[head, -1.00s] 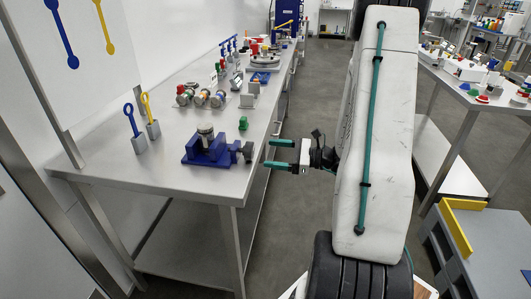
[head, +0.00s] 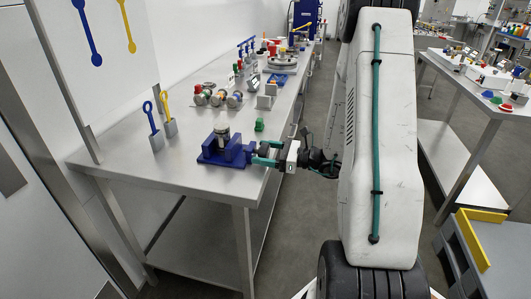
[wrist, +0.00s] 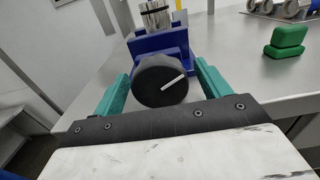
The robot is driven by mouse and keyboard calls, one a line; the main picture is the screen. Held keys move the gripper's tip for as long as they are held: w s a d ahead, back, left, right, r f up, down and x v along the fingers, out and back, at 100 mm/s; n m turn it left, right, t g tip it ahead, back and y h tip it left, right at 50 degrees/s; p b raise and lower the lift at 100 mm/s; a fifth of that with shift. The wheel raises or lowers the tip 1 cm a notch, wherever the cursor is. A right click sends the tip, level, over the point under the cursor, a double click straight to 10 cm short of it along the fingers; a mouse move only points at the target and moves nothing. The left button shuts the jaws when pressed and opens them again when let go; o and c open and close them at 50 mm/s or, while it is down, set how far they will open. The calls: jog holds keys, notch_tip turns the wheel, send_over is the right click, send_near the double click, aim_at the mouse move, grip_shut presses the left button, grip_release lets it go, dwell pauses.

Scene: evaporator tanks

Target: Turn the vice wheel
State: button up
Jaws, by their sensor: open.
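The blue vice (head: 222,150) stands near the front edge of the steel bench and holds a metal cylinder (head: 221,133) upright. Its dark round wheel (wrist: 161,80), with a white line on its face, shows in the wrist view and points toward me. My gripper (head: 267,154) is open, with its green fingers on either side of the wheel. In the wrist view, the left finger (wrist: 115,98) and the right finger (wrist: 212,88) stand apart with the wheel between them. A gap shows on the right; whether the left finger touches the wheel I cannot tell.
A green block (head: 259,125) stands on the bench behind the vice. Coloured cylinders (head: 218,98) lie farther back, and blue and yellow tools stand in holders (head: 156,142) at the left. The aisle floor (head: 345,110) beside the bench is clear.

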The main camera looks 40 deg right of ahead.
jog(key=c, duration=1)
jog(key=shift+n, duration=2.4)
jog(key=o, duration=1)
